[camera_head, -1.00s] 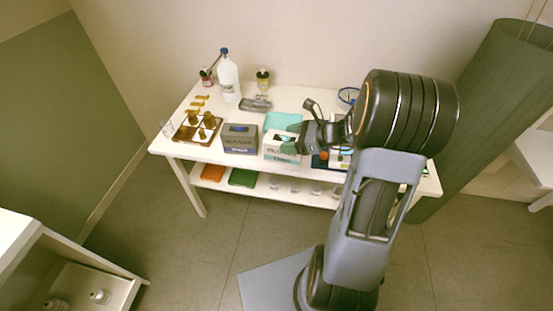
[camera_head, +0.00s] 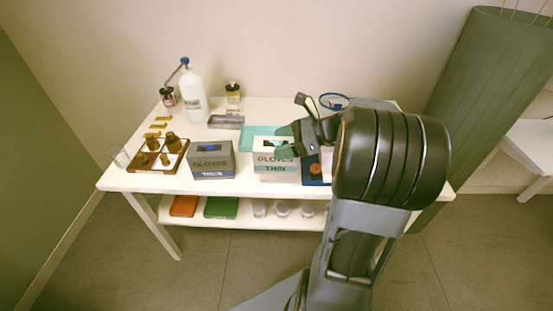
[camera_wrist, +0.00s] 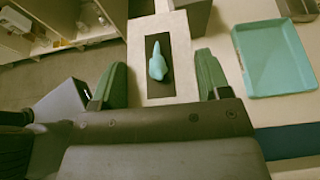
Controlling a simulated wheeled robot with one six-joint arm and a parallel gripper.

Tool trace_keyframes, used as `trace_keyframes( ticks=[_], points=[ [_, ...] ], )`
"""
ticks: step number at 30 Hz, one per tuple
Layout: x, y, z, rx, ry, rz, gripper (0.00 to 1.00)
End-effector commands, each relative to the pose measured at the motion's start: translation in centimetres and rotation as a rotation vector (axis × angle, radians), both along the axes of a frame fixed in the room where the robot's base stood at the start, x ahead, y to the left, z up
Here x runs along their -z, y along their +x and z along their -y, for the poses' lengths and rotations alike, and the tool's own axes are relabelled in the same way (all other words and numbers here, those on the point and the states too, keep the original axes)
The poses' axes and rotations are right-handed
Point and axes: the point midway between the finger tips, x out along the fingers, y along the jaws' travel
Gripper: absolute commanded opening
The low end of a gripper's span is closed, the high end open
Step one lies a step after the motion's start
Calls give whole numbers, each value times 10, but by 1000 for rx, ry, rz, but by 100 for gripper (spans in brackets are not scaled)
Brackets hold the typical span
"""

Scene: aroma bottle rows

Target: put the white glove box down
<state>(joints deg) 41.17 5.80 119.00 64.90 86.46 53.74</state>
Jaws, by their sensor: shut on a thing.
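The white glove box (camera_head: 275,158) has a teal band and lettering on its front, and stands upright near the table's front edge. In the wrist view the white glove box (camera_wrist: 185,62) shows from above, with a teal glove in its dark slot. My gripper (camera_head: 287,143) is shut on the box from above. The wrist view shows the fingers of my gripper (camera_wrist: 161,62) on either side of it. I cannot tell whether its underside touches the table.
A grey glove box (camera_head: 212,160) stands just left, with a gap. A teal tray (camera_head: 247,133) lies behind the white box. A dark blue item (camera_head: 314,178) is close on the right. A brown rack (camera_head: 140,168) with bottles is farther left on the white table (camera_head: 115,178).

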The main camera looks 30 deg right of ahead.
Motion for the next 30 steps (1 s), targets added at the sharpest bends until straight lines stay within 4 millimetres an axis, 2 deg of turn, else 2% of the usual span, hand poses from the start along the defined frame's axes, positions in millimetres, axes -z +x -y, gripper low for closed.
trace_keyframes(
  ticks=[1, 3, 9, 17, 20, 25, 30],
  points=[
    [12, 9, 1, -2, 3, -3, 35],
    [24, 18, 3, 0, 4, -3, 35],
    [45, 37, 7, 2, 1, 0, 35],
    [53, 44, 9, 3, 0, 1, 35],
    [61, 50, 9, 2, 2, 1, 35],
    [85, 50, 10, 4, 1, 0, 35],
    [90, 50, 10, 4, 0, 2, 35]
  ],
)
